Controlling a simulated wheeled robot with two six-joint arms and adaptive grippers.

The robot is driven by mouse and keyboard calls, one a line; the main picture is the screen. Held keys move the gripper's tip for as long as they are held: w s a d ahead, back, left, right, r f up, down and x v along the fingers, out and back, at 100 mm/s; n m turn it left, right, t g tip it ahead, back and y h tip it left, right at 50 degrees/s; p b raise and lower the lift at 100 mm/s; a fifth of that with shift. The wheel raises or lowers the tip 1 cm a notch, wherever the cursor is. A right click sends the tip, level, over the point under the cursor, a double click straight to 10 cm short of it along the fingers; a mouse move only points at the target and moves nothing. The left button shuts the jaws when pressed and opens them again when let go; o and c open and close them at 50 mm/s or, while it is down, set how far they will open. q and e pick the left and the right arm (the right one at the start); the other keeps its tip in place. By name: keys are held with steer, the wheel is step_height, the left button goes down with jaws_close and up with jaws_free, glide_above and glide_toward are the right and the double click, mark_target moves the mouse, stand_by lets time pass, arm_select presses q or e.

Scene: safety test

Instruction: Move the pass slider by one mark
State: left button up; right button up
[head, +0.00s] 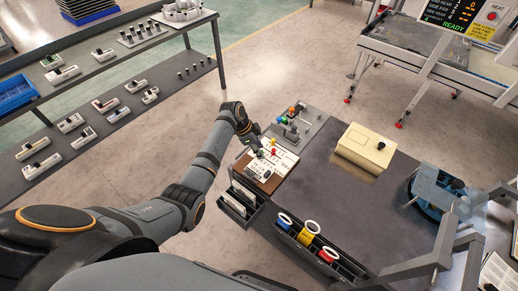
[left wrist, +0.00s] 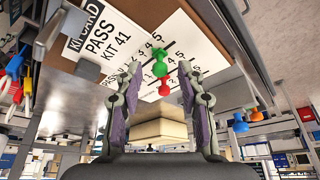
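A white card (left wrist: 112,42) printed "KIT CARD PASS KIT 41" lies on a brown board, with numbered marks (left wrist: 150,55) beside it in the left wrist view. A green peg (left wrist: 159,66) and a red peg (left wrist: 163,88) stand at the marks. Which of them is the pass slider, and its exact mark, I cannot tell. In the head view the card and marks (head: 284,160) lie at the table's left corner, with a red knob (head: 273,141) at their top edge. My left gripper (left wrist: 158,112) is open, its fingers apart with the pegs beyond them; in the head view it is at the marks' upper left (head: 252,141).
Coloured pegs on a grey plate (head: 295,125) stand just behind the card. A beige box (head: 365,148) sits on the dark table (head: 325,205). A black tray with coloured rings (head: 308,232) hangs at the front edge. The table's middle is clear.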

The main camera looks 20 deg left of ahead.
arm_select(q)
steer(key=v, duration=1.2)
steer(key=shift+s, duration=0.1)
